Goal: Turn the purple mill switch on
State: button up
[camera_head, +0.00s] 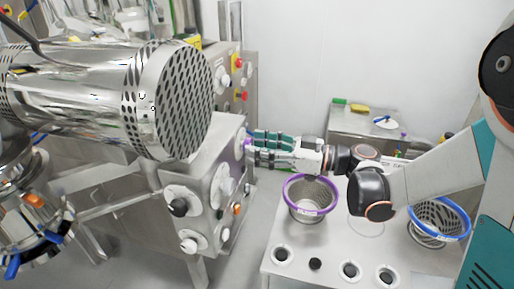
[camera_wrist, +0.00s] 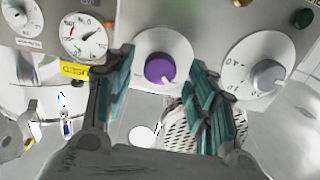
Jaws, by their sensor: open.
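The purple mill switch (camera_wrist: 160,69) is a round knob with a light pointer mark on a white round plate. In the wrist view it sits on the grey panel between the ends of my gripper's two teal fingers. My gripper (camera_head: 254,149) is open and empty, one finger on each side of the knob. The frames do not show clearly whether either finger touches it. In the head view only a bit of the purple switch (camera_head: 248,142) shows at the fingertips, on the side of the steel machine.
In the wrist view a pressure gauge (camera_wrist: 84,39) is left of the knob and a grey dial (camera_wrist: 267,75) right of it. A purple-rimmed sieve basket (camera_head: 309,211) stands on the white table (camera_head: 330,268) below my arm. A blue-rimmed basket (camera_head: 437,237) is farther right.

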jog(key=shift+w+a, duration=0.15)
jog(key=shift+a, duration=0.35)
jog(key=c, duration=1.1)
